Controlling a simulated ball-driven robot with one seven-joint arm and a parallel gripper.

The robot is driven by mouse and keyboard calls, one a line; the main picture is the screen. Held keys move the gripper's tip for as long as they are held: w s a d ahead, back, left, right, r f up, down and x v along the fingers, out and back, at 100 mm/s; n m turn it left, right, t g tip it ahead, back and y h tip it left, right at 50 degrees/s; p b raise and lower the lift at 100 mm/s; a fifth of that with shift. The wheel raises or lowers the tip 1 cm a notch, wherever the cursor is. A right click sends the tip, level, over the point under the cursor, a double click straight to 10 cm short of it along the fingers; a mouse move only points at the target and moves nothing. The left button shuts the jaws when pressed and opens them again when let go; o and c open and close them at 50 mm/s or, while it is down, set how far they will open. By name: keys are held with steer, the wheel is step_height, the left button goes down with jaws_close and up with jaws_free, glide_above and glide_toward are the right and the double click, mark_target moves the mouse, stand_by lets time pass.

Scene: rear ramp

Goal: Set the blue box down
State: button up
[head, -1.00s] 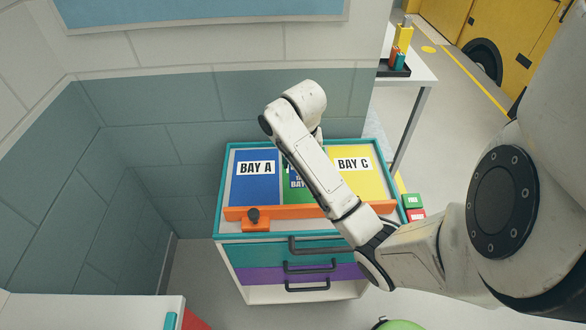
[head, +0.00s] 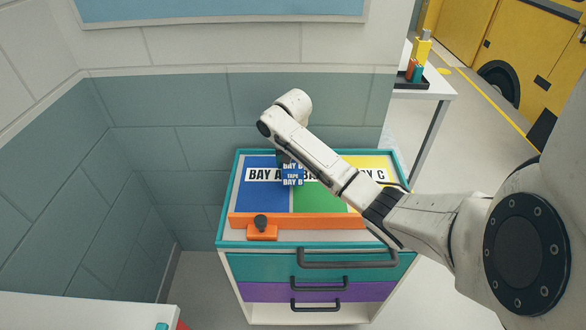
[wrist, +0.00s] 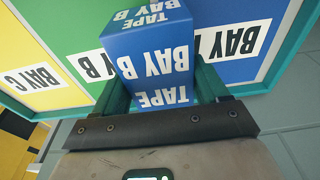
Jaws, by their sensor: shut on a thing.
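The blue box (head: 291,177), with white TAPE and BAY B lettering, is between the teal fingers of my gripper (wrist: 160,88) in the wrist view. My gripper is shut on it. In the head view the box is over the border between the blue BAY A panel (head: 258,198) and the green BAY B panel (head: 318,199). I cannot tell whether its underside touches the surface. My arm hides part of the BAY B and BAY C labels and most of my gripper in the head view.
The yellow BAY C panel (head: 372,162) lies at the right of the cabinet top. An orange front rail (head: 310,221) and a teal rim (head: 237,185) edge the top. A black knob on an orange base (head: 262,233) is at the front left. A wall stands close behind.

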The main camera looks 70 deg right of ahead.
mark_target(293, 163)
steer(key=shift+f+p, duration=0.3)
steer(key=shift+f, duration=1.25)
steer(key=shift+f, duration=0.1)
steer(key=o, duration=1.2)
steer(key=r, duration=0.4)
steer(key=a+r, duration=0.1)
steer(key=r, duration=0.7)
steer(key=shift+s+a, duration=0.35)
